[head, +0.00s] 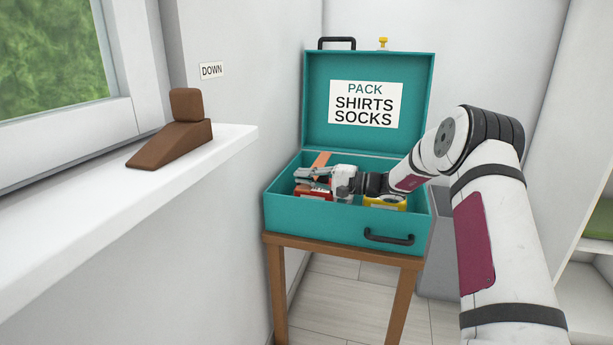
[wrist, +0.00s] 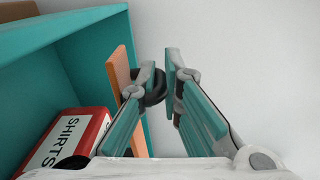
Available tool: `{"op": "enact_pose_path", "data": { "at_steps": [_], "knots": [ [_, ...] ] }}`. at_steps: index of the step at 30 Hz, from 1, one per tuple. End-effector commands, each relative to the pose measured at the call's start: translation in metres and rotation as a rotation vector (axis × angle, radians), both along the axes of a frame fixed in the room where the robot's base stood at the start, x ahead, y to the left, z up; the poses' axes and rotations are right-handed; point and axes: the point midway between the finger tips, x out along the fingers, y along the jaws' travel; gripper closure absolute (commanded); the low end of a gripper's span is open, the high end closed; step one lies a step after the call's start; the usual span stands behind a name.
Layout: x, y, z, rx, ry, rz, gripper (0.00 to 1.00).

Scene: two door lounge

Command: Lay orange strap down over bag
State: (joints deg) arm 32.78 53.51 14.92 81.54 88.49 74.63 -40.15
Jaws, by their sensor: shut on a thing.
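The orange strap (head: 321,160) stands up inside the left part of an open teal suitcase (head: 340,222). In the wrist view the strap (wrist: 118,65) is an upright orange bar beside my left finger. My gripper (head: 305,176) reaches in from the right, over the suitcase's left half. In the wrist view my gripper (wrist: 163,85) is shut on a round black knob (wrist: 156,92) at the strap, partly hidden by the left finger. A red box (wrist: 85,138) labelled SHIRTS lies below the strap; it also shows in the head view (head: 313,193).
A yellow box (head: 385,203) lies in the suitcase's right part. The raised lid (head: 368,75) reads PACK SHIRTS SOCKS. The suitcase stands on a wooden stand (head: 335,250). A windowsill (head: 130,175) with a brown wedge is at left, a grey bin (head: 440,245) at right.

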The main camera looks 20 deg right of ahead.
Motion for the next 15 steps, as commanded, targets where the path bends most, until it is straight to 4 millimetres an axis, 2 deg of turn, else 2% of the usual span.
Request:
{"op": "enact_pose_path", "data": {
  "at_steps": [12,13,14,15],
  "knots": [
    [0.0011,-0.0022,-0.0050,-0.002,0.006,-0.005,1.00],
    [0.0011,-0.0021,-0.0051,-0.003,0.007,-0.004,0.86],
    [0.0009,-0.0022,-0.0051,-0.003,0.007,-0.004,0.82],
    [0.0010,-0.0022,-0.0051,-0.003,0.007,-0.004,0.82]
  ]
}}
